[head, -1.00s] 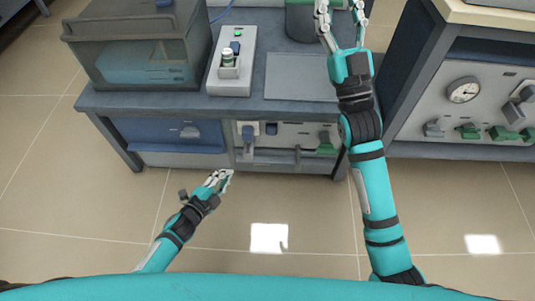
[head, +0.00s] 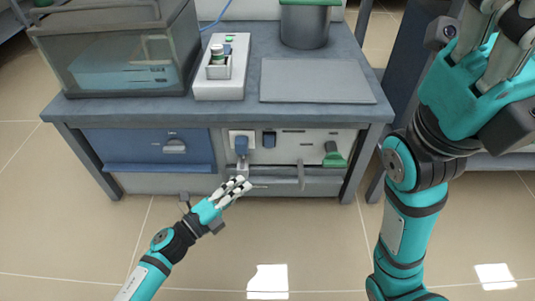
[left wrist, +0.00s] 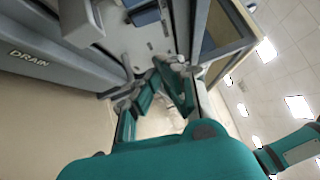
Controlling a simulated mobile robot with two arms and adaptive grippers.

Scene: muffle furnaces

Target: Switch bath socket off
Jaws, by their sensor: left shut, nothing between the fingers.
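The bench's front panel (head: 300,150) carries a white socket plate with a blue plug or switch (head: 241,145) in it. I cannot read which label belongs to the bath socket or tell the switch position. My left gripper (head: 243,184) is shut and empty, just below and in front of the socket, apart from it. Its fingers also show in the left wrist view (left wrist: 155,82), below the panel. My right gripper (head: 497,48) is raised at the right, fingers apart, partly cut off by the top edge.
A glass-walled bath (head: 120,60) stands on the bench (head: 75,105). A white block with a vial (head: 220,85), a grey plate (head: 315,80) and a dark pot (head: 305,28) are beside it. The floor in front is clear.

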